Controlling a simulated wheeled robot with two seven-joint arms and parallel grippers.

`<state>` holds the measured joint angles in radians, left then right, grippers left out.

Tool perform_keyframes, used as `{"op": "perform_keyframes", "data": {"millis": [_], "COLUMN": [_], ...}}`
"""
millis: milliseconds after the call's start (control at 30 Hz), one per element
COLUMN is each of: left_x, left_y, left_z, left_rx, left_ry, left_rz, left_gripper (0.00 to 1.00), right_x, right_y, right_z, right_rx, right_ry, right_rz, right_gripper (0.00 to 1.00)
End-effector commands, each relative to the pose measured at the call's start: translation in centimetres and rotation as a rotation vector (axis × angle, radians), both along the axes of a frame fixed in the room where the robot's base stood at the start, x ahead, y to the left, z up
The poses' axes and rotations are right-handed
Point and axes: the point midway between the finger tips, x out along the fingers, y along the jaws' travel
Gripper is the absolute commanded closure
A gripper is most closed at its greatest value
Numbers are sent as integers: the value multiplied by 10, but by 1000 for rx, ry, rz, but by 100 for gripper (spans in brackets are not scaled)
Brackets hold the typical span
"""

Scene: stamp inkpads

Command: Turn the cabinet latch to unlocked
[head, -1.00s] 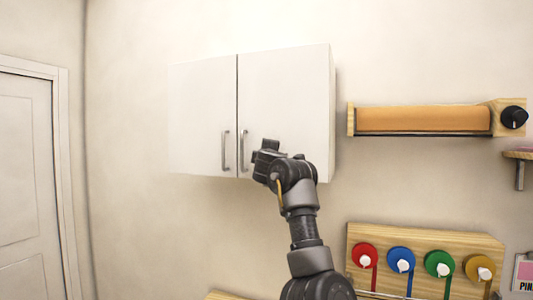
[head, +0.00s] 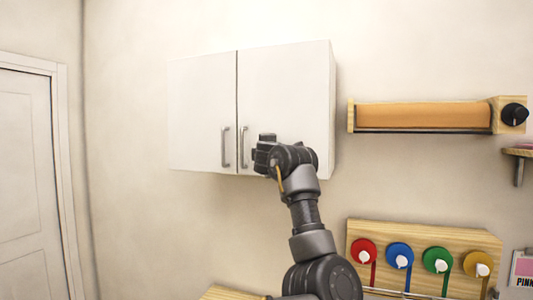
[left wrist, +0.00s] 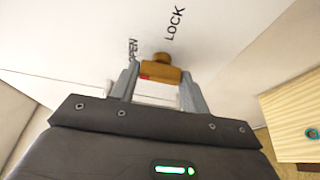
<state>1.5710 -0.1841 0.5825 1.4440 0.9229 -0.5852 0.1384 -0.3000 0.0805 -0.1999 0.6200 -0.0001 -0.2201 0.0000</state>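The cabinet latch, a brown knob (left wrist: 160,72), is on the white cabinet face in the left wrist view, between the words LOCK and OPEN, with LOCK above it and OPEN to its left. My left gripper (left wrist: 160,84) has one grey finger at each side of the latch, and the fingertips appear to touch its two ends. In the head view my left gripper (head: 262,156) is at the lower part of the right door of the white cabinet (head: 290,90). The gripper hides the latch there. My right gripper is not in view.
Two grey door handles (head: 226,147) stand just left of my gripper. A wooden roller holder (head: 425,118) is on the wall to the right. Below it a wooden board (head: 450,240) carries several coloured discs. A door (head: 25,180) is at far left.

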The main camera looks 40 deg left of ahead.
Motion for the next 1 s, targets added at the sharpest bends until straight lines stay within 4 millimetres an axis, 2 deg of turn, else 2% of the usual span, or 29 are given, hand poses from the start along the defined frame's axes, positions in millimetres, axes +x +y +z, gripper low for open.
{"op": "perform_keyframes", "data": {"millis": [33, 133, 467, 567, 800, 1000], "left_x": [0, 0, -2, -10, -45, -70], "left_y": [0, 0, -2, -10, -41, -63], "left_z": [0, 0, -1, -2, -4, -2], "left_rx": [-1, 1, 2, 1, 1, 2], "left_ry": [1, 1, -1, -3, -6, -4], "left_rz": [0, 0, 0, 0, -2, -1], "left_gripper": [47, 35, 35, 35, 35, 35], "right_x": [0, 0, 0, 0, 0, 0], "right_y": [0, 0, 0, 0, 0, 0], "right_z": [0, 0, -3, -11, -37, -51], "right_rx": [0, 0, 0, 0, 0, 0], "right_ry": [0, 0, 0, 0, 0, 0], "right_rz": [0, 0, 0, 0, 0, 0], "right_gripper": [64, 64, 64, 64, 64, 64]}}
